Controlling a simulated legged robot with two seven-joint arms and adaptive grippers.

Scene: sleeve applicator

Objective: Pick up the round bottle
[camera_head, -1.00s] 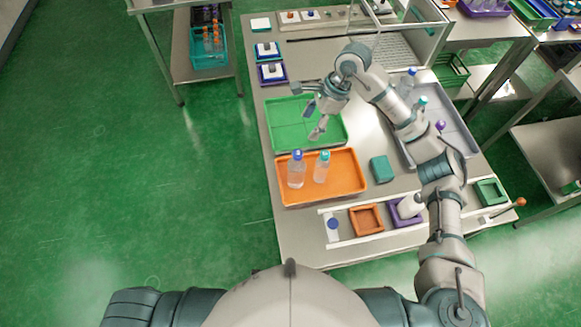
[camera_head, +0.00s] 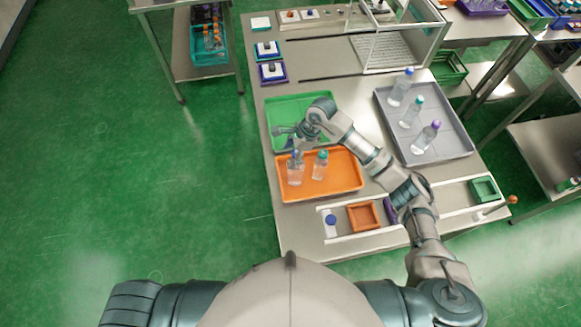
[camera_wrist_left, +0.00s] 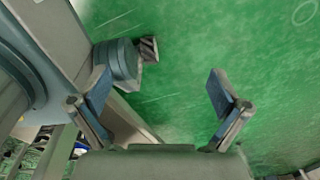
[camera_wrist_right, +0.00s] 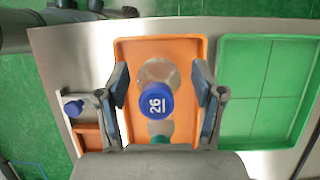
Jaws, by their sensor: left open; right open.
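Two clear bottles stand in the orange tray (camera_head: 335,185). One is a blue-capped bottle (camera_head: 295,175) with a round-looking clear body, and to its right is a teal-capped bottle (camera_head: 320,168). My right gripper (camera_head: 293,150) is open over the blue-capped bottle. In the right wrist view the blue cap with white digits (camera_wrist_right: 156,101) lies between the two spread fingers, with a gap to each. The teal cap shows partly below it, near the gripper's palm. My left gripper (camera_wrist_left: 160,95) is open and empty over green floor, away from the trays.
An empty green tray (camera_head: 280,110) sits behind the orange one. A grey tray (camera_head: 455,150) with three capped bottles is at the right. A white-railed strip along the front holds a small orange box (camera_head: 363,217) and a green box (camera_head: 484,189).

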